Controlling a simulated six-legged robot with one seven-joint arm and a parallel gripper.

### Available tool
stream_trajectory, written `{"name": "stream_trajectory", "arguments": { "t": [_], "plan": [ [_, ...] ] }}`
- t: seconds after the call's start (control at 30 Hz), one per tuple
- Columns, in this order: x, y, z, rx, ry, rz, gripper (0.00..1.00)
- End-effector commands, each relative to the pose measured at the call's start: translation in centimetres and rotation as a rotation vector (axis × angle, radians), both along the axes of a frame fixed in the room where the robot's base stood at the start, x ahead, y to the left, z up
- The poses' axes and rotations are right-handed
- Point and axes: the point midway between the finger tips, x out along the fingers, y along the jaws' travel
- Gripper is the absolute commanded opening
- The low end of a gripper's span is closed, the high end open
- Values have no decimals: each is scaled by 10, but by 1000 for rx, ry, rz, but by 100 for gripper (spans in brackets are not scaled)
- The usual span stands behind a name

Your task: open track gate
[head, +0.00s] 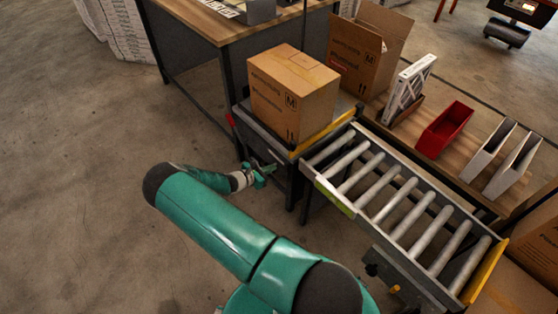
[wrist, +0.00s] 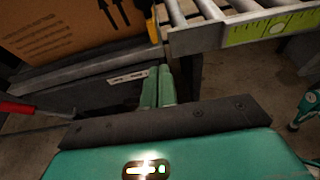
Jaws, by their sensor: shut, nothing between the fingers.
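A yellow bar (head: 325,132), which may be the track gate, runs along the edge between the box stand (head: 262,137) and the roller track (head: 385,200). A closed cardboard box (head: 292,92) stands on the stand behind the bar. In the wrist view a small part of the yellow bar (wrist: 152,27) shows beside the box (wrist: 70,28) and the rollers. My green gripper (head: 268,172) is shut and empty, low in front of the stand, apart from the yellow bar. Its closed fingers (wrist: 158,85) point at the stand's front in the wrist view.
A red handle-like part (wrist: 16,108) sticks out at the stand's left. Another yellow bar (head: 484,272) lies at the track's near end.

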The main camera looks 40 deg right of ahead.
Motion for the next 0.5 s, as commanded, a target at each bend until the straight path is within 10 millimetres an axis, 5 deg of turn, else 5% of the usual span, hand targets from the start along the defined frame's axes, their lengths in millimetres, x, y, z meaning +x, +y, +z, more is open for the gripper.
{"name": "stream_trajectory", "arguments": {
  "t": [0.27,0.5],
  "plan": [
    [-5,-19,-11,-13,20,7,0],
    [-6,-60,-25,-12,21,4,0]
  ]
}}
